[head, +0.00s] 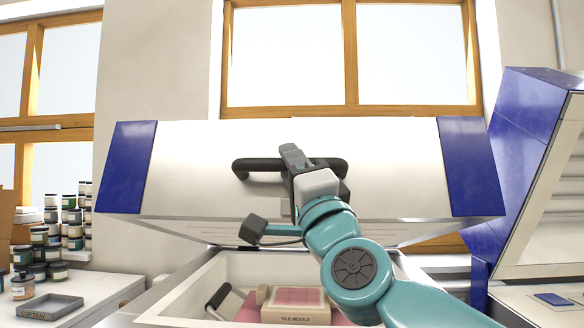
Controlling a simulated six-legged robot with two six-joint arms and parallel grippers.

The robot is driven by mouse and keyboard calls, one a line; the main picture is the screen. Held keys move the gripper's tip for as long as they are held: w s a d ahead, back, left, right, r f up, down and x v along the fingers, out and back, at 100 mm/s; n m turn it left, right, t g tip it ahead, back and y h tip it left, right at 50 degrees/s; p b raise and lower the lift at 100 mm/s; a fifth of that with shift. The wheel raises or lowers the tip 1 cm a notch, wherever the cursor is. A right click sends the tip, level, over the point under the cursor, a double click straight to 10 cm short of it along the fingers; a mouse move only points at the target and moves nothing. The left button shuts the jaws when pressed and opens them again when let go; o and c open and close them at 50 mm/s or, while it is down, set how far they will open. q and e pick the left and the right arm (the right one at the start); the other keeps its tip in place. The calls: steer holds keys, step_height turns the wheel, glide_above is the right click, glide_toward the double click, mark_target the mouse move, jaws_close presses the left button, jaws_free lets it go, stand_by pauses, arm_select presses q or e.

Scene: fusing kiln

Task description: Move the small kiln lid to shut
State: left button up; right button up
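The kiln lid (390,170) in front of me, a wide pale metal panel with blue ends, stands raised above the open kiln chamber (238,268). A black bar handle (262,165) runs across the middle of its front. My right gripper (292,158) is at the handle, with a dark finger crossing in front of the bar and rising a little above it. My wrist hides the rest of the fingers, so I cannot tell whether they are closed on the bar. My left gripper is not in view.
A tile mould (297,306) sits inside the chamber, with a black-handled bar (218,297) to its left. A second blue kiln (520,140) with a raised lid stands at the right. Several jars (48,255) and a tray (48,308) are on the left bench.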

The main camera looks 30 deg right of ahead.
steer(key=shift+s, duration=0.1)
steer(key=shift+s+f, duration=0.3)
steer(key=d+b+v, duration=0.1)
steer(key=v, duration=1.4)
steer(key=shift+s+a+b, duration=0.2)
steer(key=shift+a+b, duration=0.2)
steer(key=shift+a, duration=0.1)
